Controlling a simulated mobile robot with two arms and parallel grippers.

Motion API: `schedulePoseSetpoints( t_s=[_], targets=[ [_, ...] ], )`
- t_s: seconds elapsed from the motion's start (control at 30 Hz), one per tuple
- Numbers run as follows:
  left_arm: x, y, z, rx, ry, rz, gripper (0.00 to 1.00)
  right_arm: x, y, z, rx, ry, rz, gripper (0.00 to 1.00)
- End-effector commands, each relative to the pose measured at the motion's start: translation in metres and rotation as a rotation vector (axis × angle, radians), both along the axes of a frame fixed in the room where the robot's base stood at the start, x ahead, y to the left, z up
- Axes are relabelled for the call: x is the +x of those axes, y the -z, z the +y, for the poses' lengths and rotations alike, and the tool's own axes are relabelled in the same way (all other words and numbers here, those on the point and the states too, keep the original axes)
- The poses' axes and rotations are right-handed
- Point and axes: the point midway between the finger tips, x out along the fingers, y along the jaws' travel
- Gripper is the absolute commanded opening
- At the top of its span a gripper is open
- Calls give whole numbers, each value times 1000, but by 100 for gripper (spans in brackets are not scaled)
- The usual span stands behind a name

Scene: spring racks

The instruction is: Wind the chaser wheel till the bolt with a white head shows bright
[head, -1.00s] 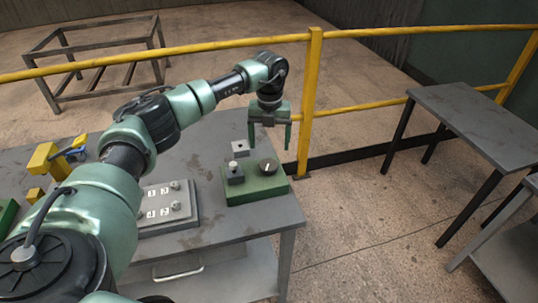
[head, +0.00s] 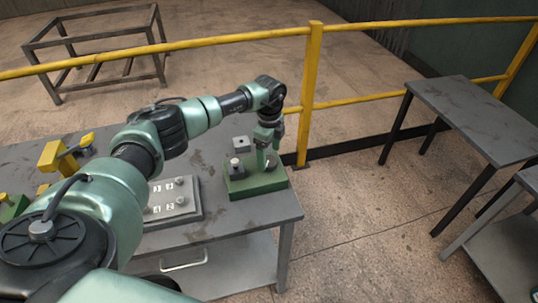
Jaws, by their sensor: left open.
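A green box (head: 254,187) sits near the right end of the grey worktable. On its top are a dark round dial (head: 271,161), which looks like the chaser wheel, and a small grey post (head: 235,166). My left gripper (head: 268,163) is open and pointing down at the dial, its fingers low over or around it. They partly hide the dial, and I cannot tell whether they touch it. I cannot make out a white-headed bolt or any brightness on one. My right gripper is not in view.
A grey panel (head: 181,211) with white number plates and small knobs lies left of the green box. A yellow rail (head: 311,90) runs behind the table.

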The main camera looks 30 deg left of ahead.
Motion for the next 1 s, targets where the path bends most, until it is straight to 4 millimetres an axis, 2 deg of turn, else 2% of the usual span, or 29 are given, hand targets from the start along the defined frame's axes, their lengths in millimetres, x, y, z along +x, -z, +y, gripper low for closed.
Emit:
schedulePoseSetpoints(
  t_s=[0.2, 0.47, 0.5, 0.7, 0.73, 1.0],
  targets=[
    [0, 21, 0, 1, 0, 1, 80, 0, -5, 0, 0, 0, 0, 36],
    [0, 24, 1, 1, 1, 0, 80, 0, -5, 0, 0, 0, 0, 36],
    [0, 23, 1, 1, 1, 0, 78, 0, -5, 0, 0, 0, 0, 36],
    [0, 23, 1, 1, 1, 0, 22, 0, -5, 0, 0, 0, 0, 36],
    [0, 23, 0, 1, 1, 0, 18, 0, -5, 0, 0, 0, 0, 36],
    [0, 23, 0, 0, 30, 0, 18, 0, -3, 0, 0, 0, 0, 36]
  ],
)
